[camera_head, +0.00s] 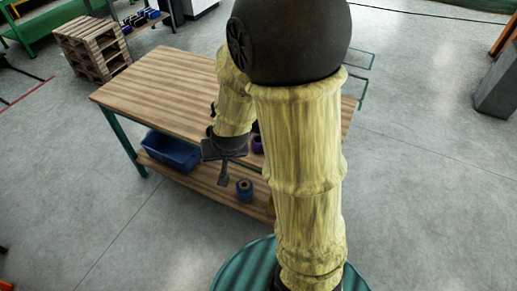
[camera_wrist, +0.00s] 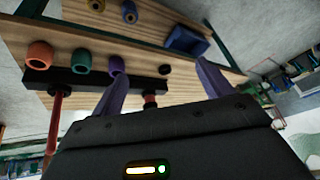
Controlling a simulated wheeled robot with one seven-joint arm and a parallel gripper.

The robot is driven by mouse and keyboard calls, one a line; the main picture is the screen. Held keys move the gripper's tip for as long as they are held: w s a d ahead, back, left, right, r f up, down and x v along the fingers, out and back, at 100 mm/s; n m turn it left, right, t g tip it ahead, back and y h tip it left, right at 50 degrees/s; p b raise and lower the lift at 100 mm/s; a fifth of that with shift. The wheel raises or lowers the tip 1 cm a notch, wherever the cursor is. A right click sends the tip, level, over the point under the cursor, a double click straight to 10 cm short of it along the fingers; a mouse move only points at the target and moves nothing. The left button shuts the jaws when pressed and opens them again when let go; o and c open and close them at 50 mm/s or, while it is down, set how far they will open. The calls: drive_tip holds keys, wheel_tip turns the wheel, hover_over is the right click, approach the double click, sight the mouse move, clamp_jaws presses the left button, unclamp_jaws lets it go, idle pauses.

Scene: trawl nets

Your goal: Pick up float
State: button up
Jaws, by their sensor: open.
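My gripper (camera_head: 224,170) hangs beside the near edge of the wooden table in the head view. A purple piece (camera_head: 257,144) also shows in the head view, partly hidden by my arm. I cannot tell which piece is the float.
The wooden table (camera_head: 160,85) has a lower shelf (camera_head: 205,184) with a blue bin (camera_head: 171,150) and a blue spool (camera_head: 244,190). Red rods (camera_wrist: 57,115) hang at the dark bar. Pallets (camera_head: 93,47) stand at the back left. Floor left of the table is clear.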

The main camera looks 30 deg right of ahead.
drive_tip(key=w+d+f+m+t+h+b, duration=0.35)
drive_tip(key=w+f+m+h+b, duration=0.2)
drive_tip(key=w+f, duration=0.65)
drive_tip(key=s+d+f+m+t+h+b, duration=0.1)
drive_tip(key=s+d+f+h+b, duration=0.1)
drive_tip(key=f+h+b, duration=0.1)
drive_tip(key=s+d+f+m+t+h+b, duration=0.1)
drive_tip(key=s+d+f+h+b, duration=0.1)
drive_tip(key=f+h, duration=0.3)
wheel_tip(320, 180, down, 2)
drive_tip(key=shift+s+h+b, duration=0.3)
drive_tip(key=shift+h+b, duration=0.05)
drive_tip(key=shift+b, duration=0.4)
drive_tip(key=shift+t, duration=0.25)
drive_tip(key=p+x, duration=0.1)
drive_tip(key=x, duration=1)
drive_tip(key=shift+w+d+p, duration=0.2)
drive_tip(key=shift+d+p, duration=0.1)
drive_tip(key=shift+w+d+f, duration=0.1)
drive_tip(key=shift+w+d, duration=0.1)
drive_tip(key=shift+w, duration=0.05)
